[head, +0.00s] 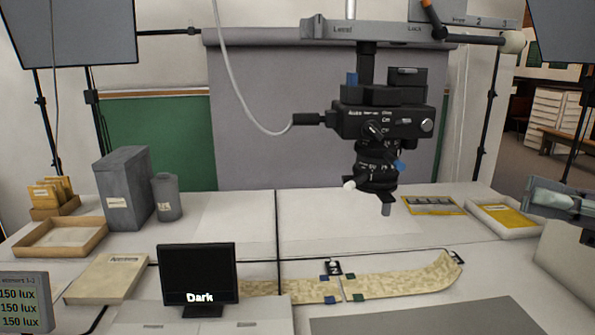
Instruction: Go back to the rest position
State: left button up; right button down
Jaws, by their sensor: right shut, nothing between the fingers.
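My right gripper (535,196) comes in from the right edge of the head view. It is shut and empty, held above the right side of the white table (385,238), just right of a white tray with a yellow sheet (510,217). Only its front part shows; the rest is cut off by the picture edge. My left gripper is not in view.
A camera (385,122) hangs on a column over the table. A long patterned strip (395,281) lies below it. A small monitor (197,272) reads "Dark". Grey box (125,187), cylinder (167,197) and wooden tray (88,242) stand left.

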jog(key=w+a+f+m+t+h, duration=0.1)
jog(key=w+f+m+t+h, duration=0.35)
jog(key=m+t, duration=0.65)
jog(key=w+a+f+m+t+h, duration=0.15)
jog(key=w+f+m+t, duration=0.35)
jog(key=w+m+t, duration=0.65)
jog(key=s+f+m+g+h, duration=0.2)
jog(key=f+m+h, duration=0.5)
jog(key=f+m, duration=0.4)
jog(key=s+f+m+g+h, duration=0.3)
jog(key=f+m+h, duration=0.5)
jog(key=f, duration=0.4)
jog(key=s+a+f+m+g, duration=0.2)
jog(key=s+f+m+g, duration=0.4)
jog(key=s+f, duration=0.55)
jog(key=s+a+f+m+g, duration=0.1)
jog(key=s+a+f+g, duration=0.1)
jog(key=s+f+g, duration=0.45)
jog(key=s+a+f+m+g, duration=0.1)
jog(key=s+a+f, duration=0.2)
jog(key=s, duration=0.6)
notch_tip(320, 180, down, 23)
jog(key=s+g+p, duration=0.1)
jog(key=s+d+f+g+p, duration=0.1)
jog(key=s+d+f, duration=0.2)
jog(key=s+f, duration=1.3)
jog(key=shift+s+d+n+g, duration=0.2)
jog(key=shift+s+n+g, duration=0.1)
jog(key=shift+s+n, duration=0.25)
